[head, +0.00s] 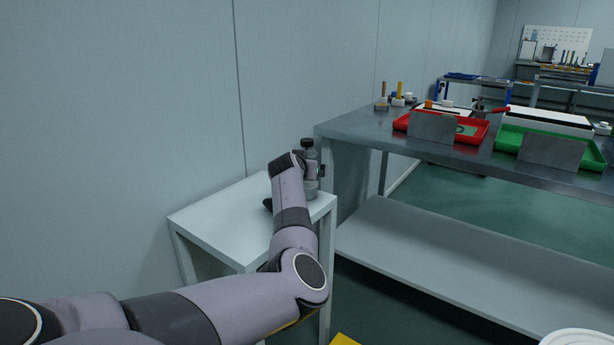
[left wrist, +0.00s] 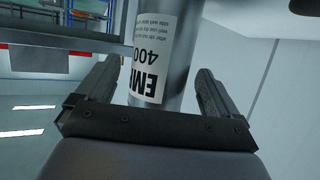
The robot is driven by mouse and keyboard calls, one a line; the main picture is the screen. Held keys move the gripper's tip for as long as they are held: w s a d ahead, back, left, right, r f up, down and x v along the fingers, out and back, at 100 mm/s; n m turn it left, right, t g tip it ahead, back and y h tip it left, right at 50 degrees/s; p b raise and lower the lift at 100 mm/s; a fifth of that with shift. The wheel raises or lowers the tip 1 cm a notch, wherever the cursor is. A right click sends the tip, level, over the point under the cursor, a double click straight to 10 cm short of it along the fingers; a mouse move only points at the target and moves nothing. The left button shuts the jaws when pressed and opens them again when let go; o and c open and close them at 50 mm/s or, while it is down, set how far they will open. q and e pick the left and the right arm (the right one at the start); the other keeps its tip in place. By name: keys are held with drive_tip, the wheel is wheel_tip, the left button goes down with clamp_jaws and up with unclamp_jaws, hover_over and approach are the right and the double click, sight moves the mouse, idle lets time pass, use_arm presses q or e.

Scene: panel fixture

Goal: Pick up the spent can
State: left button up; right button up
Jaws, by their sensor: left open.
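The spent can (head: 313,186) is a grey metal cylinder with a dark knobbed top. It stands at the right end of a small pale side table (head: 215,222), partly hidden behind my left arm. In the left wrist view the can (left wrist: 178,85) shows a white label with "400" in print that appears upside down. My left gripper (left wrist: 160,72) is open, with one finger on each side of the can. Gaps show between the fingers and the can, so it is not gripped. My right gripper is not in view.
A wall (head: 120,130) runs close behind the side table. A larger metal workbench (head: 355,128) stands to the right, carrying a red tray (head: 470,137), a green tray (head: 590,161) and small items. The left part of the side table is clear.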

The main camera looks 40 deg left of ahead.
use_arm(q)
drive_tip(key=shift+x, duration=0.95)
drive_tip(key=shift+r, duration=0.1)
drive_tip(key=c, duration=1.1)
drive_tip(key=shift+o, duration=0.2)
